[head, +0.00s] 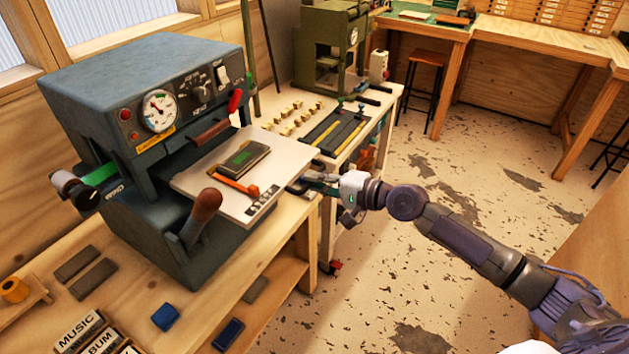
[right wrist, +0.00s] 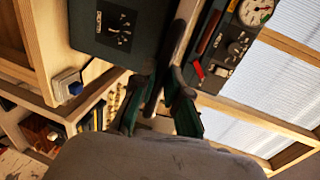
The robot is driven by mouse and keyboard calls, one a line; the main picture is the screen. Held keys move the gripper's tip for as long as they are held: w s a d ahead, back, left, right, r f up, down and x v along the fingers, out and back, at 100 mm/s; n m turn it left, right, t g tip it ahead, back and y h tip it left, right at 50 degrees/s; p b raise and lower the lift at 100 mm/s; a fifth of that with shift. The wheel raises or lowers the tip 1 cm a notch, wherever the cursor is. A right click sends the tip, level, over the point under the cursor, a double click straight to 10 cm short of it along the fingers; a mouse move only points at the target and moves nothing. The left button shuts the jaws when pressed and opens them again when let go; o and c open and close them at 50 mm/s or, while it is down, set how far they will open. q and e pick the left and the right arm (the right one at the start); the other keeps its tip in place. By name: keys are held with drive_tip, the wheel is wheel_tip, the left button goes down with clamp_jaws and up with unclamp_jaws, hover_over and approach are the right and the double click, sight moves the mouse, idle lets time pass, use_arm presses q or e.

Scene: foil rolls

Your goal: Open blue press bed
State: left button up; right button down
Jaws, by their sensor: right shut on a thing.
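The blue-grey press (head: 150,110) stands on the wooden bench at the left. Its pale flat bed (head: 295,150) sticks out at the front, toward the right. A dark block with a green face (head: 240,158) and an orange strip (head: 235,186) lie on the bed. The exact contact is partly hidden. My left gripper is not in view.
A brown-knobbed lever (head: 205,205) rises beside the bed's near side. Blue blocks (head: 165,317) and dark bars lie on the bench. A second, green press (head: 325,40) stands behind, near small brass pieces. The floor at right is open around my arm.

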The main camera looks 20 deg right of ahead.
drive_tip(key=c, duration=1.2)
unclamp_jaws()
drive_tip(key=v, duration=1.2)
drive_tip(key=shift+f, duration=0.1)
